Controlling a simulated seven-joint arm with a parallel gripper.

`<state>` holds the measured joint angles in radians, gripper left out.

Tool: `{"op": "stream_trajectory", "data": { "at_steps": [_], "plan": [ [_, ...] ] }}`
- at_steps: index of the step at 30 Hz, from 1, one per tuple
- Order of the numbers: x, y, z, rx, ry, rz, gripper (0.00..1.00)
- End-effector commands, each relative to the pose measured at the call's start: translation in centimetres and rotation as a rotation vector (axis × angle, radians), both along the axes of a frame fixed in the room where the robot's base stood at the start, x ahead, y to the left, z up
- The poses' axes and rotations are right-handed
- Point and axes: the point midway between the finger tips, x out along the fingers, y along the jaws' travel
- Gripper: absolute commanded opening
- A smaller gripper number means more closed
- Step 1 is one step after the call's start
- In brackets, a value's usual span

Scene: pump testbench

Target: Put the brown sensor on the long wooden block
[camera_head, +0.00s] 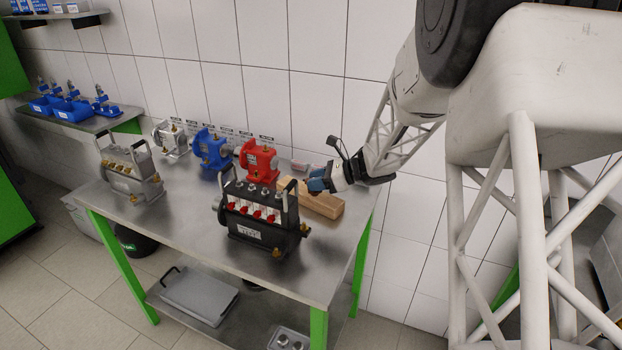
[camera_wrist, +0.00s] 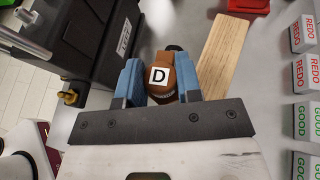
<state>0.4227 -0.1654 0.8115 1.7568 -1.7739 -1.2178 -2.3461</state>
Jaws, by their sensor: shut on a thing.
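The brown sensor (camera_wrist: 162,84) carries a white label with a black D. In the wrist view it sits between the two blue fingers of my gripper (camera_wrist: 159,66), which is shut on it. The long wooden block (camera_wrist: 224,55) lies to the right of the sensor in the wrist view, apart from it in the picture. In the head view my gripper (camera_head: 318,185) is over the right part of the table, in front of part of the wooden block (camera_head: 322,203). The sensor cannot be made out there. Its height above the table is unclear.
A black pump (camera_head: 262,215) with red and white parts stands left of my gripper. REDO (camera_wrist: 304,73) and GOOD (camera_wrist: 306,120) blocks line the wrist view's right side. The table's front-middle is clear.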

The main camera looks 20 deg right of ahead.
Motion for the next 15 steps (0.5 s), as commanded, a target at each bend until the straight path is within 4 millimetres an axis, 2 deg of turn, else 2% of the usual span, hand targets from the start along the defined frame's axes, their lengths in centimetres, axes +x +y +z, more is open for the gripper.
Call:
{"op": "stream_trajectory", "data": {
  "at_steps": [15],
  "plan": [
    [6.5, -1.1, -0.7, 0.000, 0.000, 0.001, 0.08]
  ]
}}
